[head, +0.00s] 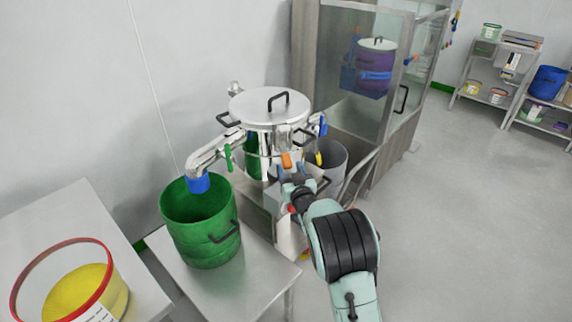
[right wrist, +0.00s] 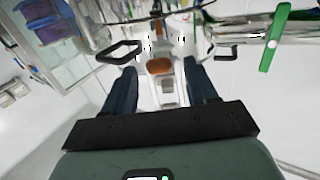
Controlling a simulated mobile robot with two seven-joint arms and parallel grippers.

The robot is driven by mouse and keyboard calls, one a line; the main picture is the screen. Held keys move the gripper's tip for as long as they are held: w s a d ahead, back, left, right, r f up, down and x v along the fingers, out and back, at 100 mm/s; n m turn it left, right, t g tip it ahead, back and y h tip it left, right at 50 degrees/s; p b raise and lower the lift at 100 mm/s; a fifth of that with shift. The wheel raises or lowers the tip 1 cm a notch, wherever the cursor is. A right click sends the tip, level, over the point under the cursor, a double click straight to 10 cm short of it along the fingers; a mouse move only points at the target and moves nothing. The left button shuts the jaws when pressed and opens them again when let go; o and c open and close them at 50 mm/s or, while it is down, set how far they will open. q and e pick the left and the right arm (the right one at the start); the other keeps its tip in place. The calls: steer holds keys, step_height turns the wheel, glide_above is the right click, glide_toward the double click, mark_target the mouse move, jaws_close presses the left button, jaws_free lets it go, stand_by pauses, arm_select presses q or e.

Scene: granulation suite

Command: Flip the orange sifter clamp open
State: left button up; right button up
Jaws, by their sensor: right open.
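The sifter (head: 268,112) is a round steel vessel with a lidded top and a black lid handle, in the middle of the head view. The orange clamp (head: 286,160) is on its front side, below the lid rim. In the right wrist view the orange clamp (right wrist: 159,66) shows ahead, between my fingertips. My right gripper (head: 293,174) is open, with its fingers pointing at the clamp from just below it; in the right wrist view its dark blue fingers (right wrist: 160,80) stand apart, one on each side of the clamp. Contact cannot be told. My left gripper is not in view.
A green handle (head: 228,156) hangs on the sifter's left, beside a blue-tipped outlet pipe (head: 198,183). A green bin (head: 200,222) stands on a steel table below it. A grey bin (head: 329,160) and steel cabinet (head: 350,142) are to the right. The right floor is clear.

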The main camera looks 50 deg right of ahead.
mark_target(285, 155)
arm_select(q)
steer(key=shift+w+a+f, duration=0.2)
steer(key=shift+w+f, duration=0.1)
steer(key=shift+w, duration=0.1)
arm_select(e)
steer(key=shift+x, duration=2.15)
